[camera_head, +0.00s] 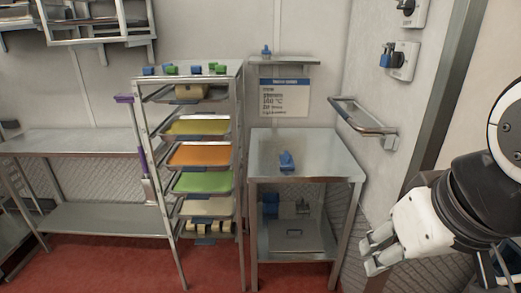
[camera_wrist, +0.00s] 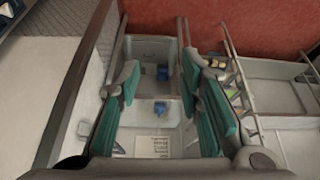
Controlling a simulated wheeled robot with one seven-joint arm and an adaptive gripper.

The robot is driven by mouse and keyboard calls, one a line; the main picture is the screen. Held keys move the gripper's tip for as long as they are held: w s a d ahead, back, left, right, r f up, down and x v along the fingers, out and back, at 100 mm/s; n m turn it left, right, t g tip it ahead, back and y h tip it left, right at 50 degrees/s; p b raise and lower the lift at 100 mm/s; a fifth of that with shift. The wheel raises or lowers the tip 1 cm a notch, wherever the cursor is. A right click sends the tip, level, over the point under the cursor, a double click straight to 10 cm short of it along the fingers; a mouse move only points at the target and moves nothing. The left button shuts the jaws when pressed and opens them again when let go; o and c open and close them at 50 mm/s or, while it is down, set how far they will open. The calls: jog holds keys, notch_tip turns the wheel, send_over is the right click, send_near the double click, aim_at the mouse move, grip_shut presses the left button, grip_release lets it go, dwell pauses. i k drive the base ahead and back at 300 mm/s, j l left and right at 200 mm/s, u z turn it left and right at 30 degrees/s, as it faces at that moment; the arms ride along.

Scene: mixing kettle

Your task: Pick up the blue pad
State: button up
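A small blue object (camera_head: 286,161), likely the blue pad, lies on the steel table (camera_head: 322,156) right of the rack. Its exact shape is too small to tell. In the wrist view it shows as a blue spot (camera_wrist: 160,107) between the fingers but well beyond them. Other small blue pieces sit on top of the rack (camera_head: 149,71) and on the wall shelf (camera_head: 266,51), so which one is the pad is not certain. My gripper (camera_head: 371,250) is open and empty, right of the table and apart from it. Its teal-lined fingers stand wide apart in the wrist view (camera_wrist: 168,112).
A rack with coloured trays (camera_head: 198,155) stands left of the table. Blue items (camera_head: 270,205) sit on the table's lower level. A wall rail (camera_head: 362,117) juts out at the right. A sign (camera_head: 284,98) hangs behind the table. Red floor (camera_head: 110,265) is open in front.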

aim_at(285, 161)
jog(key=i+j, duration=0.45)
jog(key=i, duration=0.25)
jog(key=i+j+z, duration=0.15)
jog(key=i+j, duration=0.25)
jog(key=i, duration=0.3)
jog(key=i+j, duration=0.5)
jog(key=i, duration=0.15)
